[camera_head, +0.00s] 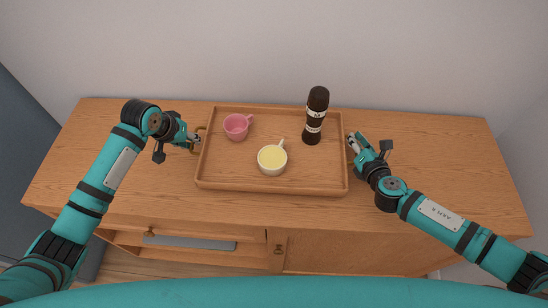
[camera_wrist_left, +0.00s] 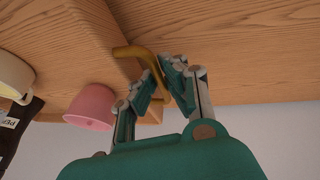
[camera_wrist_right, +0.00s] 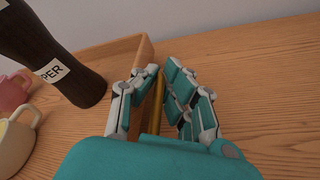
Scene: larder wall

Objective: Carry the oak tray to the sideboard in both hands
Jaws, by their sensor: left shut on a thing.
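The oak tray (camera_head: 225,185) rests flat on the wooden sideboard (camera_head: 430,150). It bears a pink cup (camera_head: 236,127), a cream cup (camera_head: 272,160) with pale yellow contents, and a dark pepper mill (camera_head: 316,115), all upright. My left gripper (camera_head: 196,138) is at the tray's left end, shut on its brass handle, which shows in the left wrist view (camera_wrist_left: 128,51). My right gripper (camera_head: 351,143) is at the right end. In the right wrist view its fingers are apart, on either side of the right brass handle (camera_wrist_right: 157,105).
Bare sideboard top lies left and right of the tray. A pale wall (camera_head: 260,45) stands close behind. The sideboard's front has an open shelf (camera_head: 190,243) and a door (camera_head: 350,252). A dark blue-grey surface (camera_head: 25,130) is at the far left.

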